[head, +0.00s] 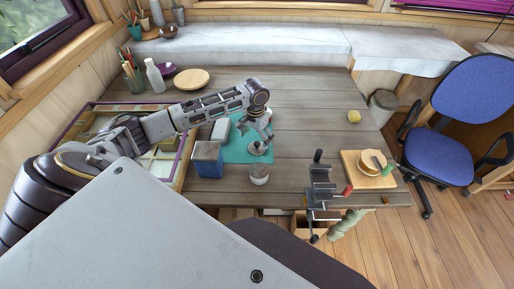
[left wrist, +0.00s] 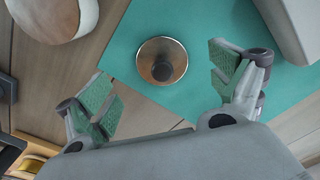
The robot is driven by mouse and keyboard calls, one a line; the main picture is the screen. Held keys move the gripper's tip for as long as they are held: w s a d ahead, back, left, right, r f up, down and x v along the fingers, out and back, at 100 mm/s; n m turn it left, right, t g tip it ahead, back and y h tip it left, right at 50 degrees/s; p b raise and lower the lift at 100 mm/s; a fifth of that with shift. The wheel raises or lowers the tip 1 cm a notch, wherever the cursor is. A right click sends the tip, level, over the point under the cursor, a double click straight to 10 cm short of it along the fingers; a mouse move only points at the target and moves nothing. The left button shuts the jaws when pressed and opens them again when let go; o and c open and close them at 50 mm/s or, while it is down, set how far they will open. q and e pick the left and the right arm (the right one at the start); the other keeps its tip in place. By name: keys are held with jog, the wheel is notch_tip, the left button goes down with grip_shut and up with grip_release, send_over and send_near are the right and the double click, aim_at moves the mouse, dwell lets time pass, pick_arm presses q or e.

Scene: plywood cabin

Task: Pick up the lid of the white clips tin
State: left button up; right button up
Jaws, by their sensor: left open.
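A small round lid (head: 257,149) with a dark knob lies on the teal mat (head: 236,152). In the left wrist view the lid (left wrist: 147,62) has a shiny rim and its knob faces the camera. The white tin (head: 259,178) stands on the bare wood in front of the mat; part of it shows at the top left of the left wrist view (left wrist: 84,22). My left gripper (head: 267,136) is above the lid. Its green-padded fingers are open and apart on either side of the knob's line, with nothing between them. My right gripper is out of view.
A clamp (head: 321,186) sits at the front table edge, beside a wooden board (head: 356,175) with a round piece.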

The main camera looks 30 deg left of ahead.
aim_at(255, 145)
pick_arm(q)
jog(key=shift+f, duration=2.6)
jog(key=shift+s, duration=0.15)
jog(key=c, duration=1.8)
jog(key=shift+s+f, duration=0.1)
jog(key=shift+c, duration=0.4)
